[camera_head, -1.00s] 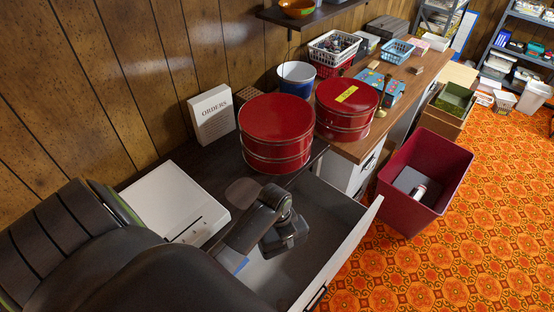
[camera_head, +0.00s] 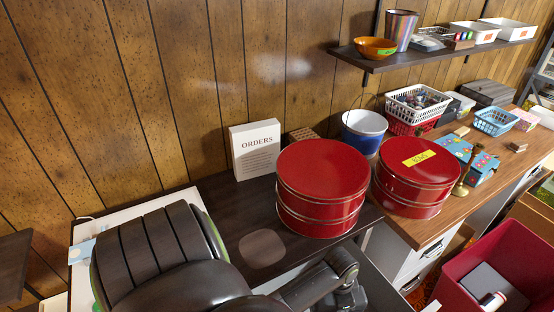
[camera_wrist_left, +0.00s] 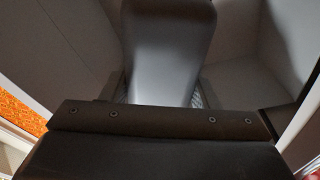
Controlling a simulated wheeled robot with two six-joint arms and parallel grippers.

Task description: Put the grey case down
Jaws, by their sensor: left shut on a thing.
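In the head view my left gripper (camera_head: 345,298) is low at the bottom edge, over the open drawer beside the dark desk (camera_head: 205,205), partly cut off by the frame. In the left wrist view it is shut on a smooth, rounded grey thing (camera_wrist_left: 165,55), which I take to be the grey case. The walls around it in that view look like the drawer's inside (camera_wrist_left: 245,35). I cannot tell whether the case touches the drawer floor. My right gripper is not in view.
Red tins (camera_head: 322,190) stand on the desk and on the wooden counter (camera_head: 425,228) to the right. A white ORDERS sign (camera_head: 257,150) stands by the wall. A dark red bin (camera_head: 463,275) holds a grey block and a small bottle. A shelf (camera_head: 420,56) runs above the counter.

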